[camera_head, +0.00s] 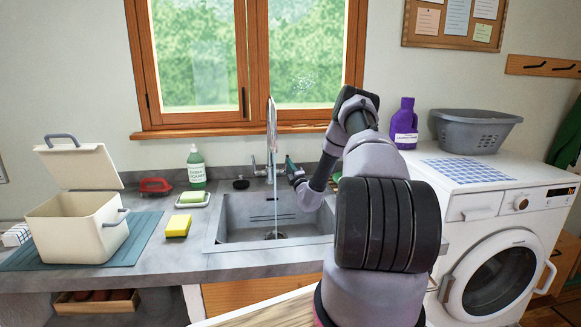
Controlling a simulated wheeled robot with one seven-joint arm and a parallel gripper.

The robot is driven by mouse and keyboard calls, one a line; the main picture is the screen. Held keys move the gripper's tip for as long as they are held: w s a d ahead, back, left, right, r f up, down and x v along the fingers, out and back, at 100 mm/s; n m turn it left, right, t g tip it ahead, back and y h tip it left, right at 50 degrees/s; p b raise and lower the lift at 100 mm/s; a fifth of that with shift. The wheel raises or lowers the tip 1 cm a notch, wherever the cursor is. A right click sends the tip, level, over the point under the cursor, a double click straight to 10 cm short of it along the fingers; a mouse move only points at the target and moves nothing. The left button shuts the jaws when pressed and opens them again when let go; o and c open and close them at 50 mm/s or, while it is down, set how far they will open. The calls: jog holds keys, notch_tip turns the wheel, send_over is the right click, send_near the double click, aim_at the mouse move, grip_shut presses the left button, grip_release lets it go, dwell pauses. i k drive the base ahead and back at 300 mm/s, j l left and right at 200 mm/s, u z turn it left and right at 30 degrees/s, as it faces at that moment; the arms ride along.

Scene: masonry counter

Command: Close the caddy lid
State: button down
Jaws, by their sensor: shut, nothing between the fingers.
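The cream caddy (84,236) stands on a blue-grey mat at the left of the counter. Its lid (80,167) is up, tilted back over the caddy's rear edge, with a grey handle (62,137) on top. A small grey handle also sticks out from the caddy's right side. The caddy's inside is mostly hidden by its front wall. My gripper (290,168) is shut and empty, above the sink's right side near the tap, well to the right of the caddy. My arm hides part of the counter and window frame.
Between caddy and gripper are a yellow sponge (178,226), a soap dish (192,199), a green bottle (196,168) and a red object (155,186). The tall tap (272,140) runs water into the sink (245,222). A washing machine (500,235) stands at the right.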

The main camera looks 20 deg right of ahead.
aim_at(84, 167)
jog(key=j, duration=0.3)
jog(key=k+j, duration=0.15)
jog(key=j, duration=0.15)
jog(key=i+j, duration=0.1)
jog(key=j, duration=0.7)
jog(key=i+z, duration=0.05)
